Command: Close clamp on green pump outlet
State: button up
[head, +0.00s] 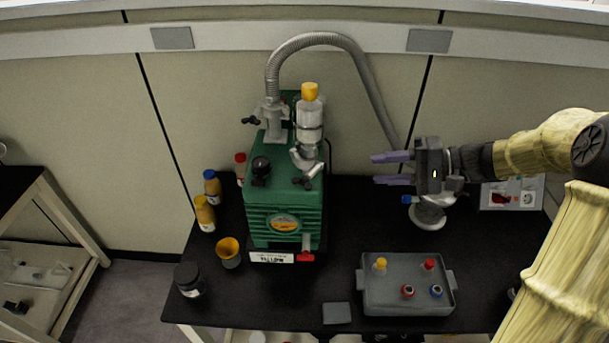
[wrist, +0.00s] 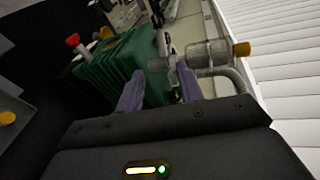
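The green pump (head: 284,195) stands on the black table, and it also shows in the wrist view (wrist: 115,62). On its top right is the outlet with a clear cylinder (head: 310,125) under a yellow cap; the cylinder lies sideways in the wrist view (wrist: 208,53). A metal clamp (head: 307,161) sits at the cylinder's foot, with a part sticking out to the right; it appears open. In the wrist view the clamp (wrist: 164,44) is small and just beyond the fingertips. My gripper (head: 378,169) is open and empty, right of the outlet, its purple fingers pointing left.
A grey ribbed hose (head: 325,39) arches from the pump's left port to behind my gripper. A grey tray (head: 370,297) with coloured-capped items is at front right. Bottles (head: 205,214) and a yellow funnel (head: 229,252) stand left. The table between pump and tray is mostly clear.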

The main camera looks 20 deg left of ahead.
aim_at(316, 172)
jog(key=shift+a+r, duration=0.1)
jog(key=p+x, duration=0.4)
jog(key=x, duration=1.2)
jog(key=shift+a+p, duration=0.1)
jog(key=shift+p, duration=0.25)
jog(key=shift+a+f, duration=0.2)
jog(key=shift+a, duration=0.35)
grip_shut()
